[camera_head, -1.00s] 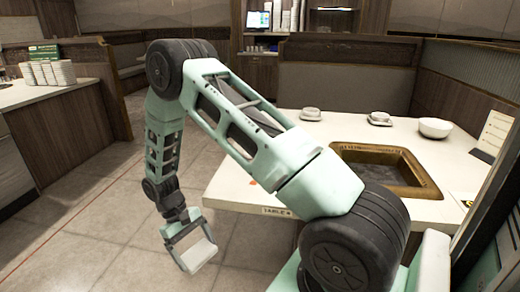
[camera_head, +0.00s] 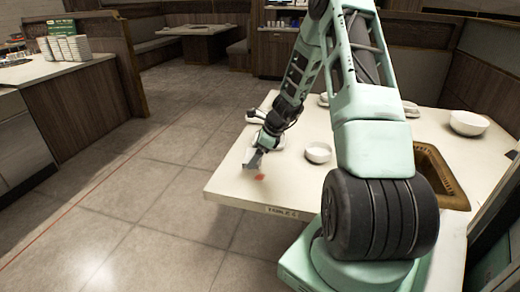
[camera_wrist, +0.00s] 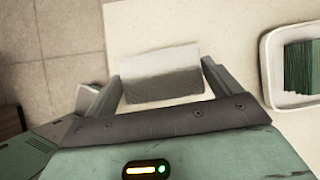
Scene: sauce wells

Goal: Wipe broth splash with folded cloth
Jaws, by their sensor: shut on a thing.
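My gripper (camera_head: 254,163) is low over the near left corner of the white table (camera_head: 232,187). An orange-red broth splash (camera_head: 260,178) lies on the tabletop just beside and below the fingers in the head view. In the wrist view, my gripper (camera_wrist: 160,88) is shut on the pale folded cloth (camera_wrist: 160,73), which spans the space between the two fingers. The splash does not show in the wrist view. I cannot tell whether the cloth touches the table.
A small white bowl (camera_head: 318,152) stands right of my gripper, and a larger bowl (camera_head: 468,122) farther right. A white container with green contents (camera_wrist: 264,72) shows at the wrist view's right. Open floor lies left.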

